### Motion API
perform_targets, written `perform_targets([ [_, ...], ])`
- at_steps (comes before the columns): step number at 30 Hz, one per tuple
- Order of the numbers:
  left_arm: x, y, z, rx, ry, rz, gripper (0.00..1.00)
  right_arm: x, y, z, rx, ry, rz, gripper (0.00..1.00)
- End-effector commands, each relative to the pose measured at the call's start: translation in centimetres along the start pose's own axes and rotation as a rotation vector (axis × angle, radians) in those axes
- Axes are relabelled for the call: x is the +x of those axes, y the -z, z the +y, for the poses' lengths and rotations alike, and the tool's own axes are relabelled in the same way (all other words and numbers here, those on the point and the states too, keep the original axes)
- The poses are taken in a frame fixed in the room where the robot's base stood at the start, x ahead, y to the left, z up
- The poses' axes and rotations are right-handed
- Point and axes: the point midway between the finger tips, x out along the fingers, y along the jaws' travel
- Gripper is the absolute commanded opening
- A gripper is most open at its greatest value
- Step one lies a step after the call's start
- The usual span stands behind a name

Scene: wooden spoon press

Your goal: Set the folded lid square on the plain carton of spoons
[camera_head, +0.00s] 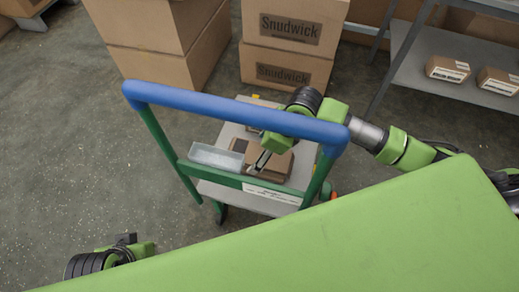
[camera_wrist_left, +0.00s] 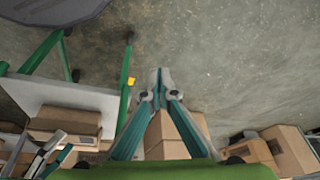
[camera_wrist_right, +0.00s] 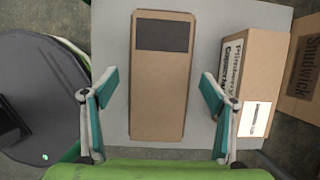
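A flat brown cardboard piece with a dark rectangle (camera_wrist_right: 162,95) lies on the grey cart top, between the fingers of my right gripper (camera_wrist_right: 158,84) in the right wrist view. I cannot tell whether it is the lid or the top of the plain carton. My right gripper (camera_head: 261,162) is open, above the brown cardboard (camera_head: 279,166) in the head view, with no visible grip on it. A printed carton (camera_wrist_right: 262,70) stands beside it. No spoons show. My left gripper (camera_wrist_left: 160,78) is shut and empty, away from the cart, above the floor.
The cart has a blue handle (camera_head: 230,108) and green posts. A metal tray (camera_head: 214,158) sits at the left of its top. Stacked Snudwick boxes (camera_head: 286,72) stand behind it. A grey shelf (camera_head: 425,62) with small cartons is at the right.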

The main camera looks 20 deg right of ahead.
Motion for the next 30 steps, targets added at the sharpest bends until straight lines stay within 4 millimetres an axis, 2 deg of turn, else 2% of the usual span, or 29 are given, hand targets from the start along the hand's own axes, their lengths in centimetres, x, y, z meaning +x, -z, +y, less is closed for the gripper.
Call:
perform_targets([
  [7, 0.0, 0.0, 0.0, 0.000, 0.000, -0.002, 0.00, -0.1, 0.0, 0.0, 0.000, 0.000, 0.000, 0.77],
  [11, -0.5, 0.2, -0.1, 0.000, 0.000, -0.001, 0.00, -1.0, -0.4, 0.0, 0.000, 0.000, 0.000, 0.77],
  [14, 1.3, 0.0, 0.0, 0.002, 0.000, -0.019, 0.00, -2.4, -0.6, -0.1, -0.002, 0.004, -0.001, 0.77],
  [21, 5.1, -0.4, 0.2, 0.004, -0.005, -0.037, 0.00, -8.0, -0.5, -0.1, -0.001, 0.004, 0.000, 0.77],
  [27, 7.3, -0.9, 0.3, 0.006, -0.007, -0.046, 0.00, -11.5, -0.5, -0.1, -0.001, 0.003, 0.000, 0.77],
  [30, 7.9, -1.1, 0.4, 0.006, -0.007, -0.048, 0.00, -12.5, -0.5, -0.1, 0.000, 0.001, 0.000, 0.77],
])
